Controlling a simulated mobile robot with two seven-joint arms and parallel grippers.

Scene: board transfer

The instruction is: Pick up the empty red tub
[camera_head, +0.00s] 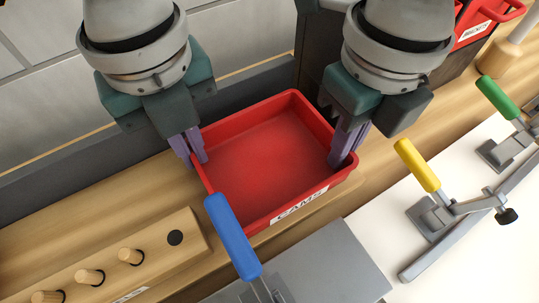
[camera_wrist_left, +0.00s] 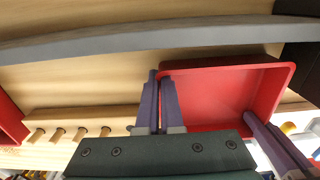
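The empty red tub (camera_head: 265,150), labelled CAMS on its front wall, sits level at the centre of the head view. It also shows in the left wrist view (camera_wrist_left: 225,95). My left gripper (camera_head: 188,150) is at the tub's left wall, its purple fingers close together with the rim between them; the left wrist view shows these fingers (camera_wrist_left: 160,100) too. My right gripper (camera_head: 346,148) is at the right wall, one finger inside and one outside, close on the rim. Whether the tub's underside touches the wooden surface is hidden.
A wooden block with pegs (camera_head: 110,262) lies at the lower left. A blue-handled tool (camera_head: 232,238) stands close before the tub. Yellow-handled (camera_head: 418,165) and green-handled (camera_head: 497,97) clamps are at right. Another red bin (camera_head: 475,32) is at upper right. A dark rail (camera_head: 75,150) runs behind.

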